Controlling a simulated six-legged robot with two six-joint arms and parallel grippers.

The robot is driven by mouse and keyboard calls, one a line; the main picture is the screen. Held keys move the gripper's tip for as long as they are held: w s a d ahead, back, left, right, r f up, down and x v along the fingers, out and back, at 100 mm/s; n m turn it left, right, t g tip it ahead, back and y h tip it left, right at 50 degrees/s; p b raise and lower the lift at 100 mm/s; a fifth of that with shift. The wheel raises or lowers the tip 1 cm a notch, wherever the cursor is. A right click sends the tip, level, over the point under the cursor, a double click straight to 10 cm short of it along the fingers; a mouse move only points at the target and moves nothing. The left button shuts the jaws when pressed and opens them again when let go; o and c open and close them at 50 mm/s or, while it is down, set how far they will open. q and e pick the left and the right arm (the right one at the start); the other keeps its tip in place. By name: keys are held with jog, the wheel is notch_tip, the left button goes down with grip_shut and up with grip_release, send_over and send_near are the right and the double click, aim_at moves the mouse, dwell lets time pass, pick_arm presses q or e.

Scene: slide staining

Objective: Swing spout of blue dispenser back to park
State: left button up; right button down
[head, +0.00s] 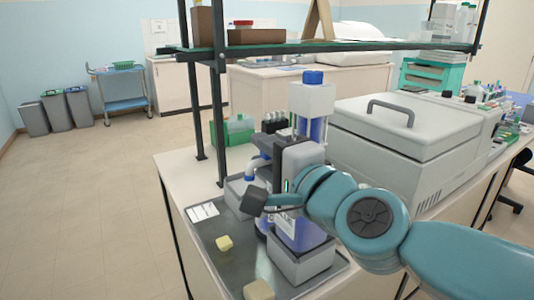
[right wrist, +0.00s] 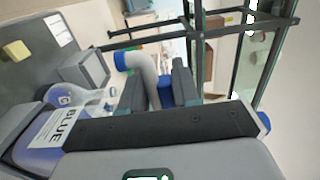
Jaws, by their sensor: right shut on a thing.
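The blue dispenser (head: 313,78) stands on the metal tray, with a blue cap and a bottle of blue liquid; its lower body is partly hidden by my right arm. In the right wrist view its bottle carries a label (right wrist: 55,130) reading BLUE. Its pale bent spout (head: 258,162) points left in the head view, blue tip down over a grey basin (head: 235,194). The spout also shows in the right wrist view (right wrist: 144,70). My right gripper (right wrist: 157,87) is shut on the spout, one finger on each side, behind the tip. My left gripper is out of view.
The metal tray (head: 207,240) also holds a second grey basin (head: 300,264), yellowish blocks (head: 224,243) and a white card (head: 203,211). A grey lidded machine (head: 405,125) stands close on the right. A shelf post (head: 218,110) rises behind the tray. A green rack (head: 238,131) stands behind.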

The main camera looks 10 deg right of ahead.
jog(key=shift+r, duration=0.1)
jog(key=c, duration=1)
grip_release()
jog(key=shift+o, duration=0.2)
jog(key=p+v, duration=0.5)
jog(key=v, duration=1.1)
jog(key=shift+s+p, duration=0.2)
jog(key=shift+p, duration=0.2)
